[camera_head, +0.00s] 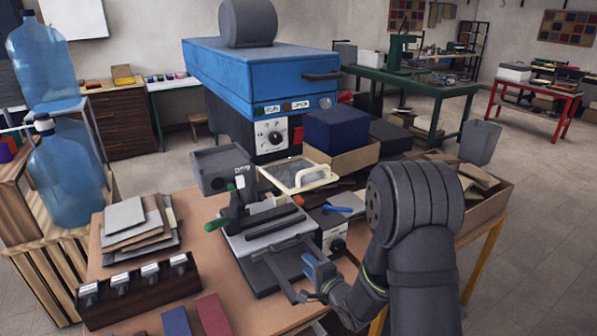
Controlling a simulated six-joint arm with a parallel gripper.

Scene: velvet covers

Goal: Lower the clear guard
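The clear guard (286,172) is a see-through panel in a cream frame with a cream handle at its right front. It is raised and tilted above the grey bench machine (265,238), under the blue press. My gripper (314,276) is low at the front right of the machine, below the guard and well apart from it. Its blue and dark parts overlap the machine's front edge in the picture. The finger gap is too small to make out, and no held object can be made out.
A green-handled clamp (232,205) stands at the left. A dark blue block (336,130) is behind right. A stamp rack (138,288) and stacked grey sheets (130,222) lie left.

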